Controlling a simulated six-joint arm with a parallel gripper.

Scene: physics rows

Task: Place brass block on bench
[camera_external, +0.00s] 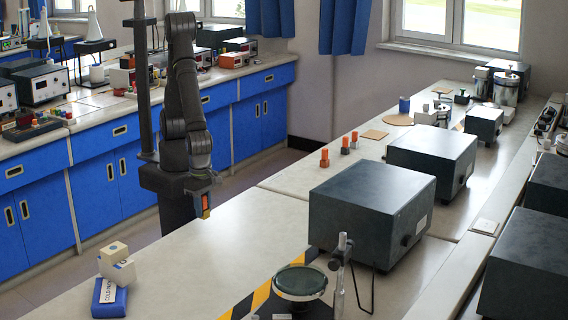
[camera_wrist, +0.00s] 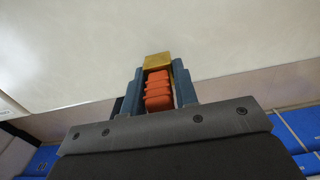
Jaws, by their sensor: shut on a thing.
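My gripper (camera_external: 206,206) hangs pointing down by the left edge of the pale bench (camera_external: 190,265) in the external view. It is shut on the small gold brass block (camera_external: 206,214), which sits at the fingertips. In the wrist view the brass block (camera_wrist: 157,61) shows at the tip of my gripper (camera_wrist: 158,80), beyond an orange ribbed piece between the blue-grey fingers. The pale bench top (camera_wrist: 220,35) fills the picture behind it. The block looks clear of the bench; the exact height cannot be told.
A large dark box (camera_external: 370,210) stands right of my gripper. A round green-topped dish (camera_external: 300,282) and metal stand (camera_external: 341,270) are in front. A blue block (camera_external: 110,297) with pale cubes lies front left. Bench between is clear. Small orange-topped pieces (camera_external: 324,158) stand farther back.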

